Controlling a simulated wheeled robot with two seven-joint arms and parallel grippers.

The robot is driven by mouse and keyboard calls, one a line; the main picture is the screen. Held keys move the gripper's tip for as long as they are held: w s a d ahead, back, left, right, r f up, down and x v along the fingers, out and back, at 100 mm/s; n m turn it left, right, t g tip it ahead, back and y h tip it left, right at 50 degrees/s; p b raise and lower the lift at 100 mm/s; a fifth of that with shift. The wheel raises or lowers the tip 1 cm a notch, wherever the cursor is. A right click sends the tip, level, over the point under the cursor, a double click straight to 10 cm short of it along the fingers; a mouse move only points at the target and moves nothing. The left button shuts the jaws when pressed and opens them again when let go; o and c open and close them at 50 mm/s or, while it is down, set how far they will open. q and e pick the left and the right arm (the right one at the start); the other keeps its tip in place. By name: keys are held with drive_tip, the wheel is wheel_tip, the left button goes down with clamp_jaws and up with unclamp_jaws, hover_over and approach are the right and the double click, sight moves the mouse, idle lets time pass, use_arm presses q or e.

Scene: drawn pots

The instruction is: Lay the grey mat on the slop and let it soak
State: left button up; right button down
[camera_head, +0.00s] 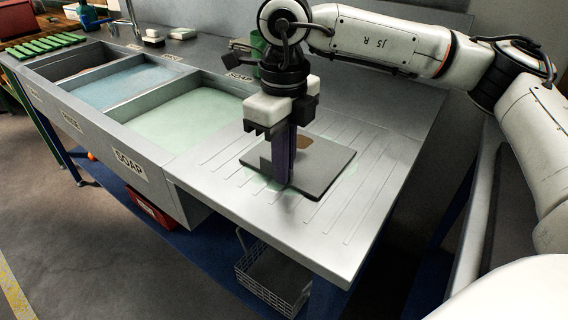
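The grey mat (327,169) lies flat, or nearly so, on the ribbed drainboard to the right of the soap basin. Pale green slop (258,183) shows on the metal around its edges; the rest is hidden under the mat. My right gripper (281,181) points straight down at the mat, its dark fingers in front of the mat's left part. The fingers appear close together, seen nearly edge-on, and I cannot tell whether they grip the mat. A small brown patch (304,143) shows at the mat's far edge. My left gripper is out of view.
The soap basin (183,122) holds pale green liquid, and a bluish basin (118,82) lies beyond it. A green ribbed thing (44,46) lies at the far left. The drainboard's front right is clear.

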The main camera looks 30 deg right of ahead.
drive_tip(key=shift+f, duration=0.25)
drive_tip(key=c, duration=2)
unclamp_jaws()
drive_tip(key=shift+r, duration=0.1)
wheel_tip(320, 180, up, 12)
drive_tip(key=shift+r+p, duration=0.2)
drive_tip(key=shift+p, duration=0.2)
